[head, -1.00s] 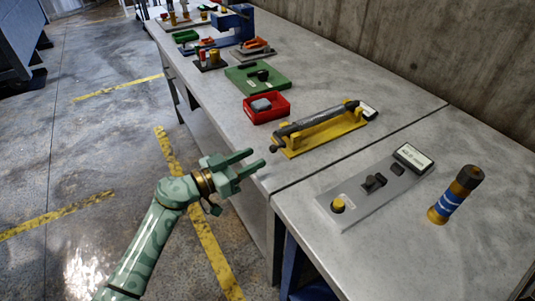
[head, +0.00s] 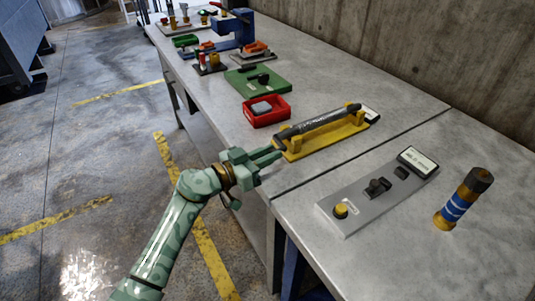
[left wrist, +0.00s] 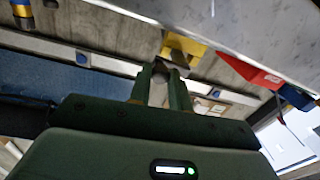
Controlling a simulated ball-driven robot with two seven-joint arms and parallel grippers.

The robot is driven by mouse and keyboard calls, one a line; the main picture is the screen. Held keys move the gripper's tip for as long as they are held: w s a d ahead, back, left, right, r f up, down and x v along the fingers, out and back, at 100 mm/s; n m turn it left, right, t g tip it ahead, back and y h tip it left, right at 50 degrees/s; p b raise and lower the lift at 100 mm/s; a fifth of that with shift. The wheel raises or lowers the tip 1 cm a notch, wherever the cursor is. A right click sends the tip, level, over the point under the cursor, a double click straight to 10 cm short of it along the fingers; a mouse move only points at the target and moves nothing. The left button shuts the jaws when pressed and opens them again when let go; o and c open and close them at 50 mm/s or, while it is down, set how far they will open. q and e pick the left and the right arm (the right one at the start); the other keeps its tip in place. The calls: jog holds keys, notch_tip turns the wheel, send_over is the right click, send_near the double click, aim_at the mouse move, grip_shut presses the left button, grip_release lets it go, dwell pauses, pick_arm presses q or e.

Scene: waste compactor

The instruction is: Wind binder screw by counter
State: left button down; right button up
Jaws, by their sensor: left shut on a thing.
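The binder screw (head: 318,121) is a dark grey rod lying across a yellow stand (head: 330,137) near the table's front edge. A small pale display (head: 371,113) sits at the stand's far end; I cannot read it. My left gripper (head: 276,154) is at the rod's near end, with its fingers closed around the end piece. In the left wrist view the two fingers (left wrist: 163,80) meet at a greyish end piece (left wrist: 174,58) beside the yellow stand (left wrist: 186,45). The fingers hide part of that end. My right gripper is not in view.
A red tray (head: 267,112) with a grey block and a green board (head: 258,79) stand beyond the stand. A grey panel (head: 375,193) with knobs and a label and a blue-banded cylinder (head: 463,198) are to the right. A concrete wall backs the table.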

pick_arm(q)
jog(key=shift+f+m+p, duration=0.2)
jog(key=shift+m+p, duration=0.1)
jog(key=shift+m, duration=0.4)
jog(key=shift+a+f+m, duration=0.1)
jog(key=shift+f+m, duration=0.2)
jog(key=shift+m, duration=0.4)
jog(key=shift+w+f+m, duration=0.15)
jog(key=shift+f+m, duration=0.15)
jog(key=shift+m, duration=0.4)
jog(key=shift+w+a+f+m, duration=0.1)
jog(key=shift+f+m, duration=0.15)
jog(key=shift+m, duration=0.45)
jog(key=shift+w+a+f+m, duration=0.1)
jog(key=shift+f+m, duration=0.15)
jog(key=shift+m, duration=0.45)
jog(key=c, duration=1.3)
grip_release()
